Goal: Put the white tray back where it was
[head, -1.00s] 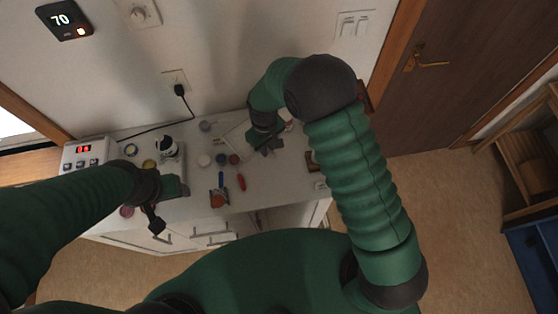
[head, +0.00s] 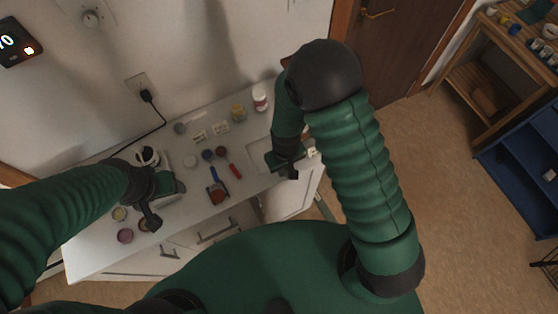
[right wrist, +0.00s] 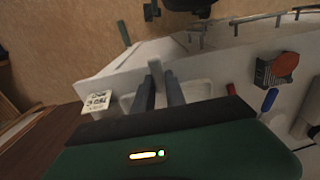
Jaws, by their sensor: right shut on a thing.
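The white tray (head: 258,150) is a shallow, pale square near the right end of the white counter, partly hidden by my right gripper (head: 285,172). In the right wrist view the tray (right wrist: 196,89) lies under and beside the two dark fingers of my right gripper (right wrist: 160,84). They are close together and shut on its edge. I cannot tell whether the tray touches the counter. My left gripper (head: 152,212) is over the left part of the counter, apart from the tray. Its fingers are too unclear to tell open from shut.
A small printed card (right wrist: 97,101) is by the counter's end. Blue shelving (head: 520,160) stands far right.

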